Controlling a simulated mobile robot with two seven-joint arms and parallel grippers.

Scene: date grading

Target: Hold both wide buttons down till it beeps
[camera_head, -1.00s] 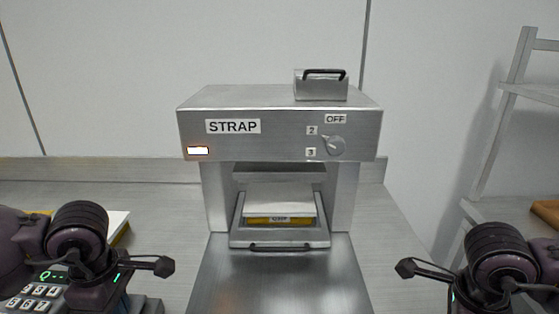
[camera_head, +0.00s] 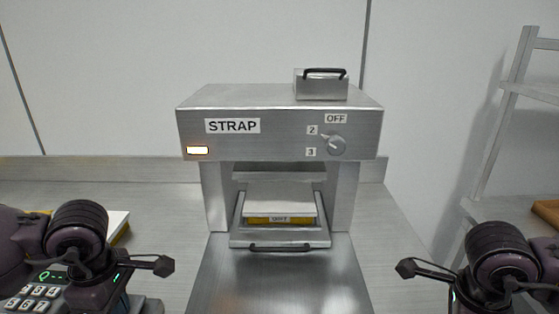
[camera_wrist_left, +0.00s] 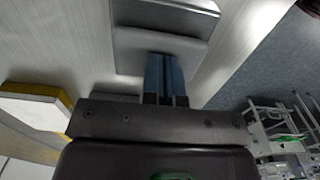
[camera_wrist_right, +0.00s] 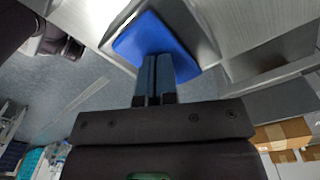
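The grey strapping machine (camera_head: 280,128) stands upright ahead, marked STRAP, with a lit lamp (camera_head: 197,150) at its front left. One wide blue button (camera_wrist_right: 152,38) shows in the right wrist view, on a metal housing. My right gripper (camera_wrist_right: 153,60) is shut and empty, its fingertips over the blue button; contact cannot be told.
A tray (camera_head: 237,236) with a white and yellow box (camera_head: 280,208) sits in the machine's opening. The knob (camera_head: 336,146) points towards 2. A keypad device (camera_head: 38,290) is at the lower left. A shelf rack (camera_head: 510,120) stands at right.

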